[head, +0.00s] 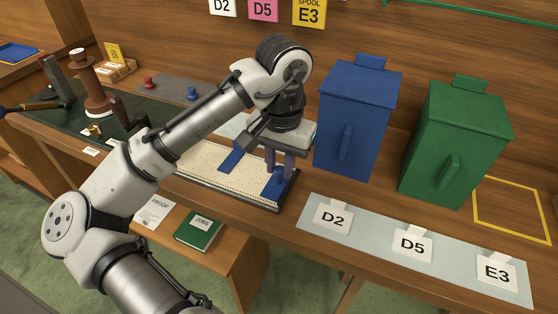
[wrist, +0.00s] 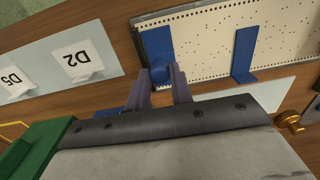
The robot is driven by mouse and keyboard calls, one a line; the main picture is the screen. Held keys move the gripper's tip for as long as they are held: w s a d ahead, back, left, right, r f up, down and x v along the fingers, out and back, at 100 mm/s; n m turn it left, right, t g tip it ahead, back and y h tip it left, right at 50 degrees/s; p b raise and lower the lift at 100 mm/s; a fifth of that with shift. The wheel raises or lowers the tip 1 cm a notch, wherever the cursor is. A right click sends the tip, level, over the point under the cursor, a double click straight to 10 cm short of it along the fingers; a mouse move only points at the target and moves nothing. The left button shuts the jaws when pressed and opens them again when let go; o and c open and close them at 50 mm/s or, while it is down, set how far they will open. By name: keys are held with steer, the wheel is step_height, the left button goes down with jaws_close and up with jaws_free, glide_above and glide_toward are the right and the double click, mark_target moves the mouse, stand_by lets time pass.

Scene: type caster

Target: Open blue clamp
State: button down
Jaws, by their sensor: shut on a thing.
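The blue clamp (head: 273,187) is at the right end of a cream perforated plate (head: 215,165) with a dark frame on the workbench. In the wrist view the blue clamp (wrist: 157,54) lies over the plate's end, with a rounded blue part towards my gripper. My gripper (head: 279,172) points down over it, and its two purple-grey fingers (wrist: 160,78) are shut on the clamp's blue part. A second blue strip (head: 231,160) lies across the plate further left. The fingers and gripper body hide part of the clamp.
A blue lidded bin (head: 348,115) and a green lidded bin (head: 452,140) stand close behind and right of my gripper. A pale strip with cards D2, D5 and E3 (head: 375,238) lies at the right front. Tools stand at the left end of the bench.

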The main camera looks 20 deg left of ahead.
mark_target(283, 180)
steer(key=shift+d+r+y+p, duration=0.35)
steer(key=shift+d+y+p, duration=0.3)
steer(key=shift+y+p, duration=0.5)
steer(key=shift+d+y+p, duration=0.35)
steer(key=shift+d+y, duration=0.15)
steer(key=shift+y, duration=0.45)
steer(key=y, duration=0.1)
steer(key=d+y, duration=0.1)
steer(key=shift+d+f+y, duration=0.15)
steer(key=shift+f+y, duration=0.15)
steer(key=shift+f, duration=0.05)
steer(key=shift+d+f+y+b, duration=0.3)
steer(key=shift+d+y+b, duration=0.2)
steer(key=shift+y, duration=0.45)
steer(key=shift+d+f+y+b, duration=0.3)
steer(key=shift+d+y+b, duration=0.15)
steer(key=shift+y, duration=0.5)
steer(key=shift+s, duration=0.1)
steer(key=c, duration=1.2)
jaws_free()
steer(key=shift+c, duration=0.2)
